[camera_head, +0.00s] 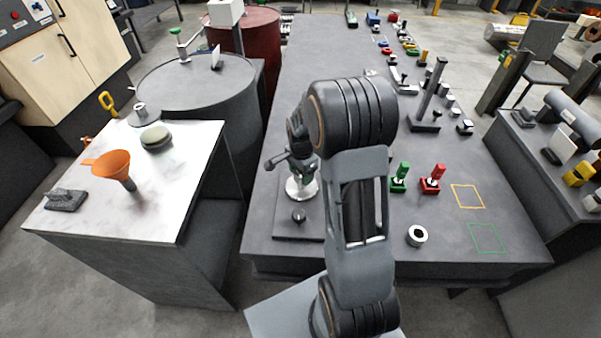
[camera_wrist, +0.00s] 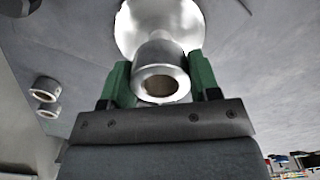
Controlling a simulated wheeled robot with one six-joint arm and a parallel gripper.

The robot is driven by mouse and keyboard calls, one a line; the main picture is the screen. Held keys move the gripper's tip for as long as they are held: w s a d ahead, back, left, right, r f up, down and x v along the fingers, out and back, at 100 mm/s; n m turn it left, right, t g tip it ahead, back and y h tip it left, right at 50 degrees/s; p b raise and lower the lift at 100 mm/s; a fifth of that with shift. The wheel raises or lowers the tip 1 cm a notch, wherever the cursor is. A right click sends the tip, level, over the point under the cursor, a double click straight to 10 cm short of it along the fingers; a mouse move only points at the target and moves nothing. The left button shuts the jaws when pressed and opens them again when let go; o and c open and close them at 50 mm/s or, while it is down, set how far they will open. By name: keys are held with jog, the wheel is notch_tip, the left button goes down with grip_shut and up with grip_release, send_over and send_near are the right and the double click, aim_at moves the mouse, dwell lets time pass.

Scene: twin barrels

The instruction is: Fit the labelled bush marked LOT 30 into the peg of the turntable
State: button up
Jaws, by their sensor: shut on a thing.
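My gripper (camera_wrist: 160,74) has green fingers and is shut on a silver bush (camera_wrist: 161,83), whose dark open bore faces the wrist camera. A bright round metal disc (camera_wrist: 133,28), which looks like the turntable, lies just beyond the bush. In the head view my gripper (camera_head: 307,168) is low over this disc (camera_head: 298,190), left of my arm. The peg is mostly hidden by the bush and gripper. I cannot tell whether the bush is around it or only above it. No LOT 30 label is readable.
A white ring-shaped bush (camera_head: 417,236) stands on the dark bench right of my arm. Green (camera_head: 400,178) and red (camera_head: 432,180) fixtures stand behind it. A dark plate with a knob (camera_head: 299,215) lies in front of the disc. The bench's front right is mostly clear.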

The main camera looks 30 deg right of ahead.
jog(key=shift+f+b, duration=1.4)
jog(key=shift+f, duration=0.55)
jog(key=o, duration=1.2)
jog(key=shift+r, duration=0.1)
notch_tip(320, 180, up, 14)
jog(key=shift+f+p, duration=0.1)
jog(key=shift+p, duration=0.4)
